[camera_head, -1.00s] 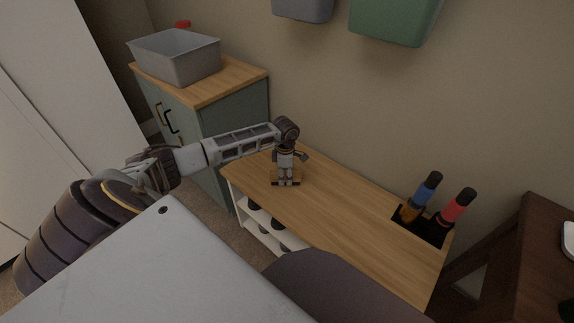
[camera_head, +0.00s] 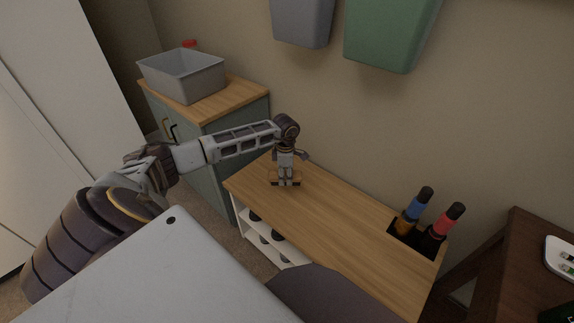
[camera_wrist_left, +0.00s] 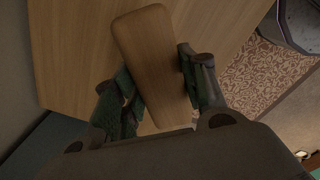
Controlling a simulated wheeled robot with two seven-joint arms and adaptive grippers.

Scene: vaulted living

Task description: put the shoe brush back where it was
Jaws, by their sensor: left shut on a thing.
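The shoe brush (camera_wrist_left: 154,48) shows in the left wrist view as a long wooden block with rounded ends. My left gripper (camera_wrist_left: 160,92) is shut on it, with one dark finger on each side. In the head view, the left gripper (camera_head: 286,180) points down over the far left part of the wooden bench top (camera_head: 310,207). The brush (camera_head: 275,181) shows there as a small brown strip with a dark underside at the fingertips. I cannot tell whether it touches the bench top. My right gripper is out of view.
A grey bin (camera_head: 184,78) sits on the cabinet at left. Grey (camera_head: 302,24) and green (camera_head: 388,38) containers hang on the wall. The bench's middle is clear.

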